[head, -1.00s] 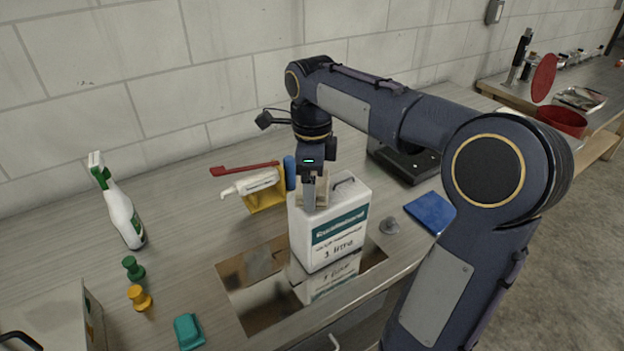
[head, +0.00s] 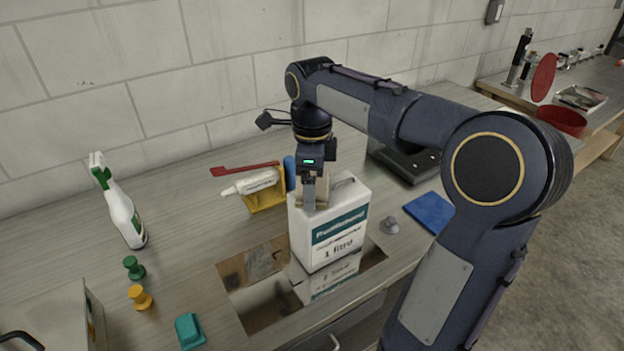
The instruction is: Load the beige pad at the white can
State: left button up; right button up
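The white can (head: 330,243) with a teal label stands upright on the bench, at the edge of a shiny reflecting panel. My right gripper (head: 312,192) points down over the can's left top, beside its handle. The beige pad (head: 323,190) is at the fingers, with one metal finger in front of it; the gripper looks shut on it. The pad's lower edge is at the can's top, but I cannot tell whether they touch. The far finger is hidden. My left gripper is not in view.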

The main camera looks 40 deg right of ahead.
jog(key=shift+r+p, duration=3.25)
jog(key=shift+r, duration=0.3)
jog(key=shift+f, duration=0.1)
